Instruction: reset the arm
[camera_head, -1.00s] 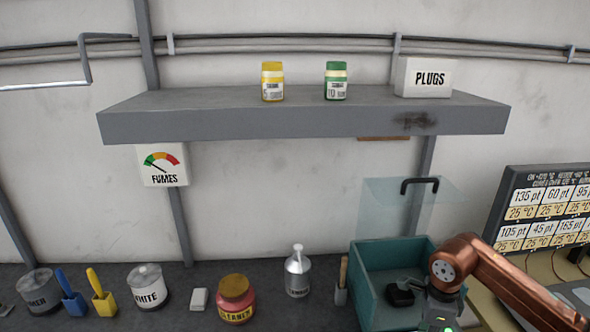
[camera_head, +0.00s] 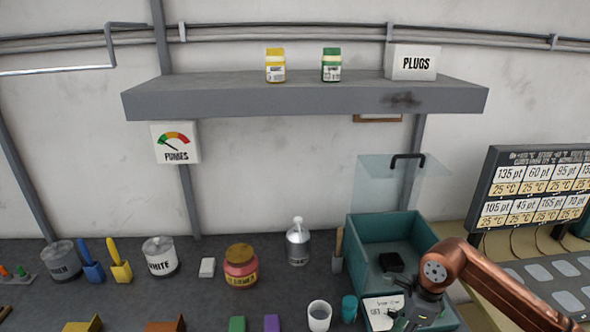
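My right arm, copper-coloured, comes in from the right. Its dark gripper (camera_head: 400,318) points down over the front of the teal open box (camera_head: 355,262), at the lower right. Its fingers are small and partly cut by the angle, so I cannot tell whether they are open or shut. A white labelled card (camera_head: 383,306) lies at the front of the box, just left of the gripper. My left arm and gripper are not in view.
A grey shelf (camera_head: 300,100) holds a yellow jar (camera_head: 275,66), a green jar (camera_head: 331,66) and a PLUGS box (camera_head: 413,62). The bench carries a red jar (camera_head: 241,268), silver bottle (camera_head: 298,243), white cup (camera_head: 319,316) and teal cup (camera_head: 349,309). A display board (camera_head: 530,190) stands right.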

